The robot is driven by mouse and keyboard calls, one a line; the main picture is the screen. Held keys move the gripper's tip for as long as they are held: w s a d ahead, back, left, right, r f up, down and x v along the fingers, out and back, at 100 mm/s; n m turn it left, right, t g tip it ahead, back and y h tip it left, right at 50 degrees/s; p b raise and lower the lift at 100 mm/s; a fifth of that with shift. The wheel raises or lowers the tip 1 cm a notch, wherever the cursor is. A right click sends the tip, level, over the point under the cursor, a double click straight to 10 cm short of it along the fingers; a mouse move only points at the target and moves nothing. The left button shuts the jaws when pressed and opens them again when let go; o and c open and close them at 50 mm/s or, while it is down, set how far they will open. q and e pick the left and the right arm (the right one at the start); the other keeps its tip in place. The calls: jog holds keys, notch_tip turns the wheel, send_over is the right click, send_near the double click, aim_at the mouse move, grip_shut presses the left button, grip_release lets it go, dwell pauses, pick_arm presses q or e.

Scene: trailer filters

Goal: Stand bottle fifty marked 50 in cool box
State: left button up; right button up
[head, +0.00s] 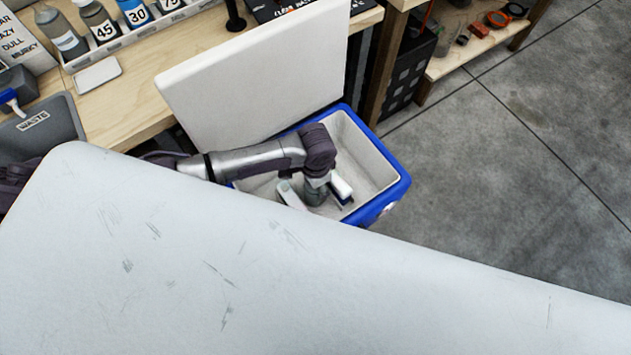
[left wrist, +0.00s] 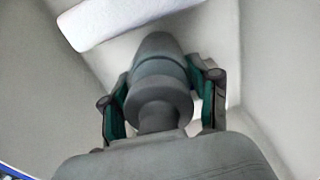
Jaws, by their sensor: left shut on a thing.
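The cool box (head: 400,187) is blue outside with a pale inside, and its white lid (head: 255,75) stands open. My left arm reaches over its side, with the left gripper (head: 316,200) pointing down inside the box. In the left wrist view the gripper (left wrist: 163,105) is shut on a grey bottle (left wrist: 160,72), with a finger on each side of it. No number shows on this bottle, and I cannot tell whether its base touches the box floor. My right gripper is not in view.
A white block (head: 341,186) lies in the box beside the gripper; a pale piece (head: 290,195) shows on its other side. The bench at left holds a rack with bottles marked 45 (head: 103,30) and 30 (head: 136,14), and a grey WASTE bin (head: 40,130).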

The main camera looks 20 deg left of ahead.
pick_arm(q)
jog(key=shift+f, duration=0.1)
jog(key=o, duration=1.6)
jog(key=shift+o, duration=0.2)
jog(key=shift+o, duration=1)
notch_tip(320, 180, up, 20)
jog(key=p, duration=2.2)
